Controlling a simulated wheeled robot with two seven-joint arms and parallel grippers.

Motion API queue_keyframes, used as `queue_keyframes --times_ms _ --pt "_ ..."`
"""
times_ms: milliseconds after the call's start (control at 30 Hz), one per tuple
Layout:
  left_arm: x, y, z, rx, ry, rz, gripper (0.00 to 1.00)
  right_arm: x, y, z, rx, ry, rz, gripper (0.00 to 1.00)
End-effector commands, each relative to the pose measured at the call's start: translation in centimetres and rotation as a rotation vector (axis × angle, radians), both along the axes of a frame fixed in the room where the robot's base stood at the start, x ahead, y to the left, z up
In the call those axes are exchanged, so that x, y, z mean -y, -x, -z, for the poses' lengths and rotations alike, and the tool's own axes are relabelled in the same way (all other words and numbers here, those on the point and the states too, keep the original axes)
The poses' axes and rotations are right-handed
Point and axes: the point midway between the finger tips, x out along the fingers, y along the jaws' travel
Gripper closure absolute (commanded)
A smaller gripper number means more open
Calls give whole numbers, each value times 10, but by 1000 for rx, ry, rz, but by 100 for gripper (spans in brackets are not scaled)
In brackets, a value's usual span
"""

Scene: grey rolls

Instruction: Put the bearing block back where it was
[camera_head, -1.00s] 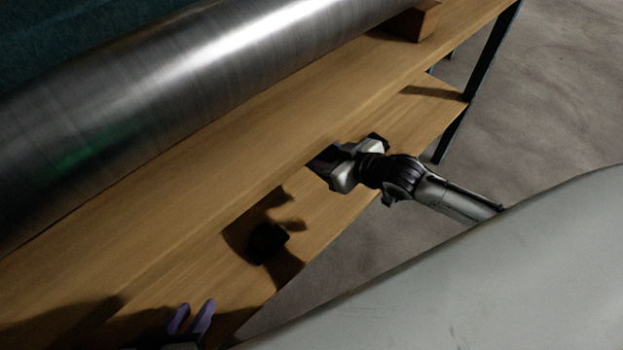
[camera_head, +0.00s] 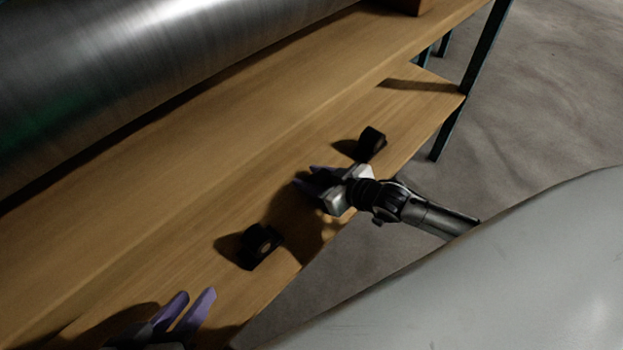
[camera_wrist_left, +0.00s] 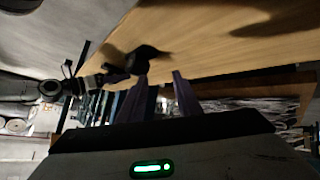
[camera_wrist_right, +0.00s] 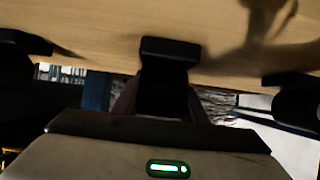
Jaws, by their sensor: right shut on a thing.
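My right gripper (camera_head: 309,184) is over the lower wooden shelf (camera_head: 415,100), between two black bearing blocks standing there. One block (camera_head: 260,246) is to its lower left, the other (camera_head: 371,143) to its upper right. In the right wrist view, a black bearing block (camera_wrist_right: 168,72) sits between my purple fingers, which are shut on it; the other two show at the left (camera_wrist_right: 18,65) and right (camera_wrist_right: 300,98) edges. In the head view the held block is mostly hidden. My left gripper (camera_head: 183,312) is open and empty near the shelf's lower left; it also shows in the left wrist view (camera_wrist_left: 160,95).
A large shiny metal roll (camera_head: 160,75) lies along the back above the upper wooden board (camera_head: 210,130). A dark metal leg (camera_head: 470,80) stands at the right end. Grey floor lies beyond the shelf's front edge.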

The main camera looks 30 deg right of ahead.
Motion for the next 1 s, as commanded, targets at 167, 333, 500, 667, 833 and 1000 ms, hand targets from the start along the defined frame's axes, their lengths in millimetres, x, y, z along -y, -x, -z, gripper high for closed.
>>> queue_keyframes --times_ms 167,333,500,667,833,1000 --pt "0 0 1 -2 -1 -1 69 0 -2 -2 6 -2 0 100" --pt "0 0 1 -2 1 -1 69 0 0 2 0 0 0 44" --pt "0 0 1 -1 2 -1 69 0 0 2 0 -1 0 43" --pt "0 0 0 -1 1 0 69 0 0 0 0 0 0 43" --pt "-3 1 -6 -6 -18 0 69 5 14 -11 -3 -1 1 43" --pt "-14 6 14 -70 -92 0 69 15 44 -29 -5 0 1 43"
